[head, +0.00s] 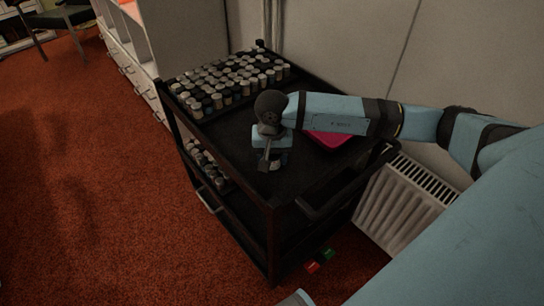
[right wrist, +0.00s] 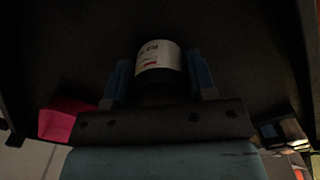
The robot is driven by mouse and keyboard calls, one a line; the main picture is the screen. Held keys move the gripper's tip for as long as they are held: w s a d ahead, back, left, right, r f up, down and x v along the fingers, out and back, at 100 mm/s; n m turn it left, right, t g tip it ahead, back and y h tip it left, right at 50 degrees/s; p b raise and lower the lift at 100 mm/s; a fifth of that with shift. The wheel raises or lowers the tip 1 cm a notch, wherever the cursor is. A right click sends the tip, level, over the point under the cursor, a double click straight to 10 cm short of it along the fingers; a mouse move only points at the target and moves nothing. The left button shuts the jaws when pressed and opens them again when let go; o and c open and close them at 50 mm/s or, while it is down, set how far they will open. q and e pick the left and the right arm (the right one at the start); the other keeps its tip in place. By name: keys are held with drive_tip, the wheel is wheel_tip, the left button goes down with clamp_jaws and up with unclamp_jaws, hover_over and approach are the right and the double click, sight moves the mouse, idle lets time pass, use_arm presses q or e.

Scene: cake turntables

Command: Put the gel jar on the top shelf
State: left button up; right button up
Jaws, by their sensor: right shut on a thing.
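The gel jar (right wrist: 158,58), with a white label and a dark lower part, sits between the two blue fingers of my right gripper (right wrist: 160,80) in the right wrist view. The gripper is shut on it. In the head view my right gripper (head: 268,165) points down at the top shelf (head: 245,185) of a black cart. A small part of the jar (head: 281,158) shows beside the fingers, low over or on the shelf; I cannot tell whether it touches. My left gripper is not in view.
Rows of small jars (head: 225,82) fill the back left of the top shelf. A pink tray (head: 328,139) lies right of the gripper. More jars (head: 203,162) stand on the lower shelf. A white radiator (head: 400,205) stands to the right. The shelf's front is bare.

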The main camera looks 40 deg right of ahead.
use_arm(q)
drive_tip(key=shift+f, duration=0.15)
use_arm(e)
drive_tip(key=shift+f, duration=0.15)
drive_tip(key=o, duration=0.9)
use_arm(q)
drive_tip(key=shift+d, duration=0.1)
use_arm(e)
drive_tip(key=shift+o, duration=0.2)
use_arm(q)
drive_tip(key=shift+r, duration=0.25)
use_arm(e)
drive_tip(key=shift+r, duration=0.4)
use_arm(q)
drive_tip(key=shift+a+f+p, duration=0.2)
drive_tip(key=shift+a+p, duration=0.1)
drive_tip(key=shift+p, duration=0.7)
use_arm(e)
wheel_tip(320, 180, up, 12)
drive_tip(key=shift+f, duration=0.15)
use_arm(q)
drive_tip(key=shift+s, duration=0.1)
